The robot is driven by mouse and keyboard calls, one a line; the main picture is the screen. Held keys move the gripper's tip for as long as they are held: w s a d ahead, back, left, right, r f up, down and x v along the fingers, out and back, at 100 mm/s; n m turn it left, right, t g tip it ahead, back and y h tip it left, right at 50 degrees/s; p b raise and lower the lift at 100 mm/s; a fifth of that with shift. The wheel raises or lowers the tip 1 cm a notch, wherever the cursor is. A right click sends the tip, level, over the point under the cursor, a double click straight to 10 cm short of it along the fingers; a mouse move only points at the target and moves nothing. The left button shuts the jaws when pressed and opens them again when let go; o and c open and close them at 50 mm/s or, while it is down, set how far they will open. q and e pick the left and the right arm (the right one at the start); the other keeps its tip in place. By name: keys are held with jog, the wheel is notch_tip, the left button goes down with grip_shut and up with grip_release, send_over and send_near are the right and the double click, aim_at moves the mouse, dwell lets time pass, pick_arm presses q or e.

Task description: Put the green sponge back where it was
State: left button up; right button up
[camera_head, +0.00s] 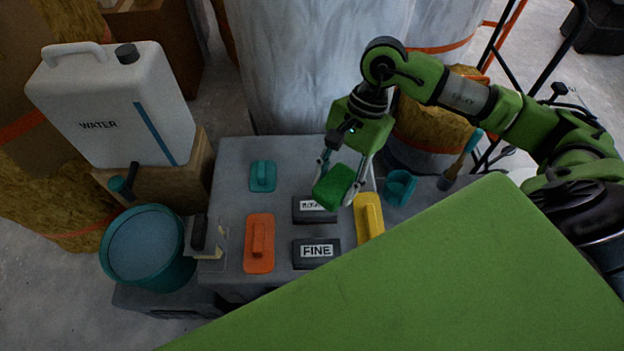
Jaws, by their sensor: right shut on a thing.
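The green sponge (333,193) is held in my right gripper (340,180), whose arm comes in from the right. The fingers are shut on it. The sponge is over the grey work surface (230,180), just above a dark block with a partly covered label (313,211). I cannot tell whether the sponge touches that block. My left gripper is not in view.
An orange float (259,243), a teal float (263,176), a yellow float (369,217) and a block marked FINE (316,252) lie around it. A teal cup (399,188) is right. A teal bucket (148,248) and a WATER jug (110,105) stand left. A green panel (430,280) covers the front.

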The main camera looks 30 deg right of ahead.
jog(key=m+b, duration=0.1)
jog(key=d+m+t+b, duration=0.1)
jog(key=m, duration=0.1)
jog(key=shift+w+f, duration=0.2)
jog(key=shift+f, duration=0.2)
jog(key=shift+w+d+r+m+t+b, duration=0.15)
jog(key=shift+m+t+b, duration=0.1)
jog(key=shift+m, duration=0.2)
jog(key=shift+w+r+m+t+b, duration=0.1)
jog(key=shift+m+t, duration=0.15)
jog(key=shift+m, duration=0.2)
jog(key=shift+w, duration=0.25)
jog(key=w+f, duration=0.3)
jog(key=w, duration=0.1)
jog(key=w+d+f, duration=0.1)
jog(key=w+f, duration=0.2)
jog(key=w, duration=0.1)
jog(key=w+f, duration=0.3)
jog(key=w, duration=0.1)
jog(key=shift+w+d, duration=0.15)
jog(key=shift+w, duration=0.25)
jog(key=shift+w+f, duration=0.3)
jog(key=shift+f, duration=0.1)
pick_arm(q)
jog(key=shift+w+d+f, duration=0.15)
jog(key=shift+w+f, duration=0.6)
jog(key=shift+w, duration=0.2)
pick_arm(e)
jog(key=shift+f, duration=1.55)
